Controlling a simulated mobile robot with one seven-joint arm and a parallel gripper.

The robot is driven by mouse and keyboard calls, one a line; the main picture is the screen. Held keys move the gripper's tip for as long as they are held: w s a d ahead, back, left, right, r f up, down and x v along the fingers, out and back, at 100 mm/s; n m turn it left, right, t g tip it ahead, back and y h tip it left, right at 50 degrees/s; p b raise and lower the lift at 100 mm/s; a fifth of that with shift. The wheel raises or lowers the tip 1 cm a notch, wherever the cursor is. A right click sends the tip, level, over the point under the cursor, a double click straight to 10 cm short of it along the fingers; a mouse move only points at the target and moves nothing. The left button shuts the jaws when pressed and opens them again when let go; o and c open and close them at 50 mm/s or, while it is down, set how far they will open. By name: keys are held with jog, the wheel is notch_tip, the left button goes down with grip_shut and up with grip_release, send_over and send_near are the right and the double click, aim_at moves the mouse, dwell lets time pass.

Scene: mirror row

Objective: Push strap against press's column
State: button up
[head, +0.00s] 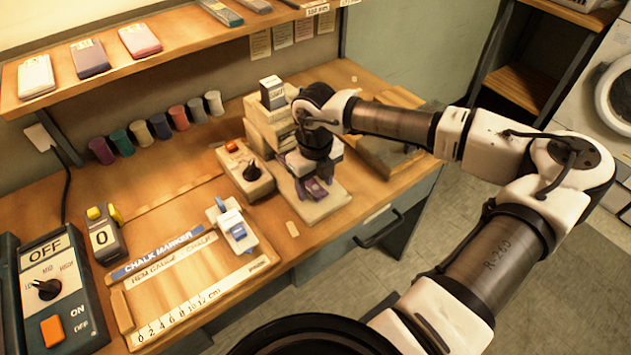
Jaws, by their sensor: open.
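The press stands near the right end of the bench. Its beige base plate (328,204) reaches toward the front edge, and its stacked beige column (262,135) rises at the back. My gripper (316,184) points down over the base plate, in front of the column. A small purple piece (318,190), which looks like the strap, lies at the fingertips on the plate. My wrist hides part of the column, so I cannot tell whether the strap touches it. The gripper is open; whether the fingers touch the strap is unclear.
A control box (245,170) with an orange button and black knob stands close left of the press. A blue-and-white clamp-like device (236,226) sits on the ruled board. Several thread spools (158,125) line the wall. A shelf (130,57) overhangs the back.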

notch_tip(320, 180, up, 14)
jog(key=b, duration=0.2)
jog(key=shift+b, duration=0.3)
jog(key=shift+f, duration=0.15)
dwell(0.3)
